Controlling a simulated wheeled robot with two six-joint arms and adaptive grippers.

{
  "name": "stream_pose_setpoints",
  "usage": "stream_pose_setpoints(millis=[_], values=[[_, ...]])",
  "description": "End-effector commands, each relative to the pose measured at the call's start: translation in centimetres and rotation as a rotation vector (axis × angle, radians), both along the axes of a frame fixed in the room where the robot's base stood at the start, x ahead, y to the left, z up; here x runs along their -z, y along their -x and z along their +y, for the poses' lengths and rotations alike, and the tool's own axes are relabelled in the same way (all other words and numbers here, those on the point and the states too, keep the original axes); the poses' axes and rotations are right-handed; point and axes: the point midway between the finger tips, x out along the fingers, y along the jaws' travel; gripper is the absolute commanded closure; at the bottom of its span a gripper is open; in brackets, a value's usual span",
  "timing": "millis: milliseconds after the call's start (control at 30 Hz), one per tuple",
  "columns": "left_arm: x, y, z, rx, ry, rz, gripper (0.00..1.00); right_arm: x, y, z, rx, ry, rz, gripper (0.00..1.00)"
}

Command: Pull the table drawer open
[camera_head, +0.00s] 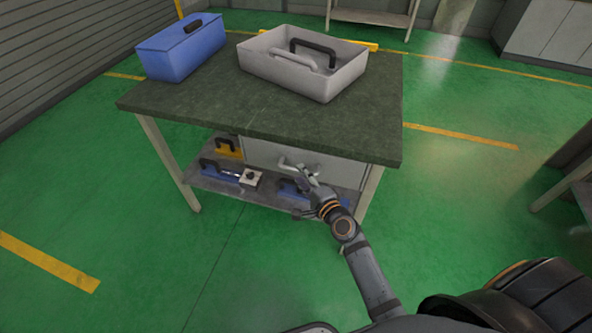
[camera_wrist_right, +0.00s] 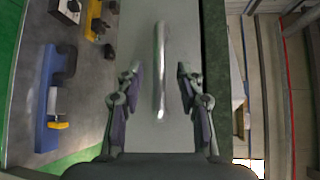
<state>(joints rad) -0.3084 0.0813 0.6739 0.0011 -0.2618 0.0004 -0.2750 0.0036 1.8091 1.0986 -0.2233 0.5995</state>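The table (camera_head: 260,110) has a dark green top. A grey drawer (camera_head: 325,165) sits under its right half and looks closed. Its pale handle (camera_head: 290,166) is on the front face. My right gripper (camera_head: 303,178) is at the handle in the head view. In the right wrist view the handle (camera_wrist_right: 160,70) runs between the two fingers of my right gripper (camera_wrist_right: 160,90). The fingers are apart, with a gap on each side of the handle. My left gripper is not in view.
A blue toolbox (camera_head: 180,50) and a grey open tray (camera_head: 335,75) with handles stand on the tabletop. The lower shelf (camera_head: 255,192) holds blue and yellow tools. The green floor in front of the table is clear.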

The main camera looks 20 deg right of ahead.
Motion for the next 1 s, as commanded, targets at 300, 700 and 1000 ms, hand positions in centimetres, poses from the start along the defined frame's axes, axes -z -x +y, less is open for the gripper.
stream_pose_setpoints(millis=[300,700,1000], values=[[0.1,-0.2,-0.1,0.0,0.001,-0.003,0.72,0.5,-3.6,0.8,0.0,0.001,0.0,0.63],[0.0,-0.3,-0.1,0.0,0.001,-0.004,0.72,0.6,-3.7,0.8,0.0,0.002,0.001,0.83],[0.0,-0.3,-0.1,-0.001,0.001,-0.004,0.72,0.6,-3.7,0.8,0.0,0.002,0.001,1.0]])
